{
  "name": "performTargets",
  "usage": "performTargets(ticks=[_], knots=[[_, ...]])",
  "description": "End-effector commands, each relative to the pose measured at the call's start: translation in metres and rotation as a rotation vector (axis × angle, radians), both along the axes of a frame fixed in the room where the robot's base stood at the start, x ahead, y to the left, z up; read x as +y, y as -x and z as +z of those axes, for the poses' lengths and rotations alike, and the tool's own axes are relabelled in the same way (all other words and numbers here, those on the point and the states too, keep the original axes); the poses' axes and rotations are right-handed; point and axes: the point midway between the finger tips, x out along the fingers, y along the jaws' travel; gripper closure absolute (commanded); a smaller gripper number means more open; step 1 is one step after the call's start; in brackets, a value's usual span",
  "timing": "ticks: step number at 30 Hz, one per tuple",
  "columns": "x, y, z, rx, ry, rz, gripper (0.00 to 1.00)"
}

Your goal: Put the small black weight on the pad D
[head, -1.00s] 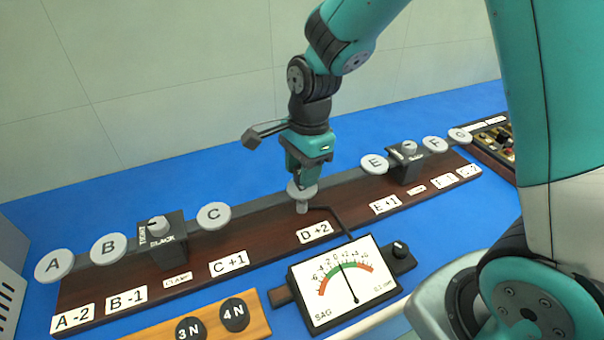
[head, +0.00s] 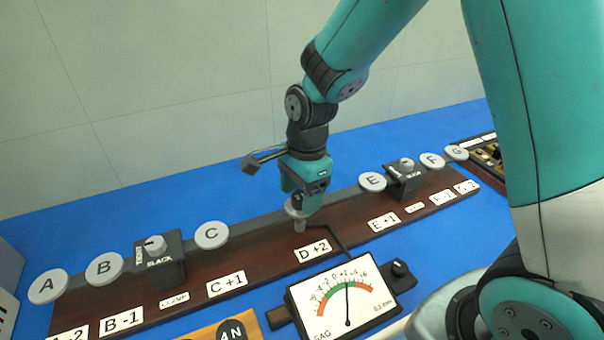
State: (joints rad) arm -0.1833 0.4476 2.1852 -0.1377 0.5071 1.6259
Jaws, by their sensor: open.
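The pad D is a pale round disc (head: 292,210) on a short post, behind the label "D +2" (head: 312,250). My gripper (head: 303,206) is open, pointing down right over this disc, and its fingers hide most of the disc top and its letter. I cannot tell whether the small black weight is on the pad between the fingers. A black round weight marked "4 N" (head: 232,331) sits in a wooden holder (head: 205,332) at the bottom edge, partly cut off.
Pads A (head: 48,287), B (head: 104,267), C (head: 211,235), E (head: 372,182) and F (head: 432,161) line the bar. Two dark clamp blocks (head: 165,262) (head: 403,184) rise between them. A sag gauge (head: 343,298) stands in front of D.

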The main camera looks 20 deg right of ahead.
Motion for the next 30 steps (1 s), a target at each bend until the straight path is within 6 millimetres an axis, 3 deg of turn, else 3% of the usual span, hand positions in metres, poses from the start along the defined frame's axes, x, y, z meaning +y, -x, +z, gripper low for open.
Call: performTargets(ticks=[12, 21, 23, 26, 30], knots=[[-0.010, -0.003, 0.085, -0.007, -0.001, -0.002, 0.35], [-0.012, 0.001, 0.118, -0.010, -0.007, 0.042, 0.35], [-0.008, 0.009, 0.122, -0.023, -0.018, 0.128, 0.35], [0.002, 0.034, 0.131, -0.075, -0.052, 0.396, 0.35], [0.021, 0.085, 0.143, -0.193, -0.114, 0.927, 0.35]])
